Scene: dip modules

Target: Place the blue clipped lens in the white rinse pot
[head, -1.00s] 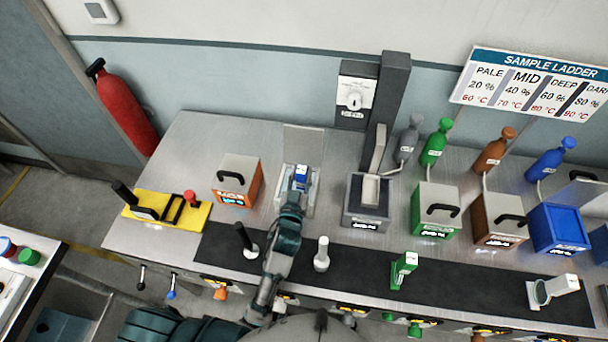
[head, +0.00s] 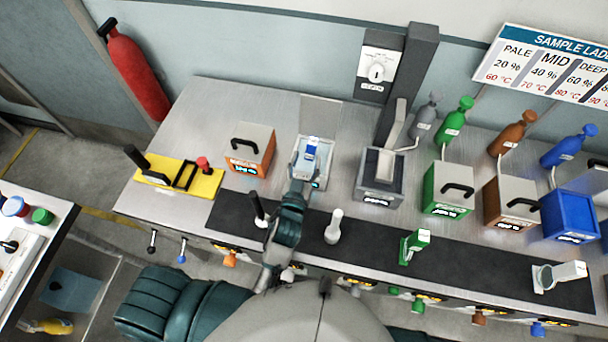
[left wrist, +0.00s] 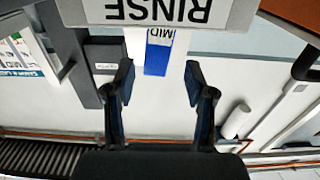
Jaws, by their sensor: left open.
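The blue clipped lens (head: 312,151) stands in the white rinse pot (head: 325,168) at the back middle of the bench. Its lens end is hidden. In the left wrist view its blue part (left wrist: 157,61), with a white MID label, shows by the pot's RINSE wall (left wrist: 240,14). My left gripper (head: 303,168) is at the front of the pot, just short of the blue part. In the left wrist view its two fingers (left wrist: 160,82) are spread with a gap on each side of the blue part. My right gripper is not in view.
An orange-fronted box (head: 250,150) stands left of the pot and a grey device (head: 380,178) right of it. Green (head: 448,190), brown (head: 510,203) and blue (head: 570,222) pots follow. A black stick (head: 258,209) and white holder (head: 334,226) stand on the dark strip.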

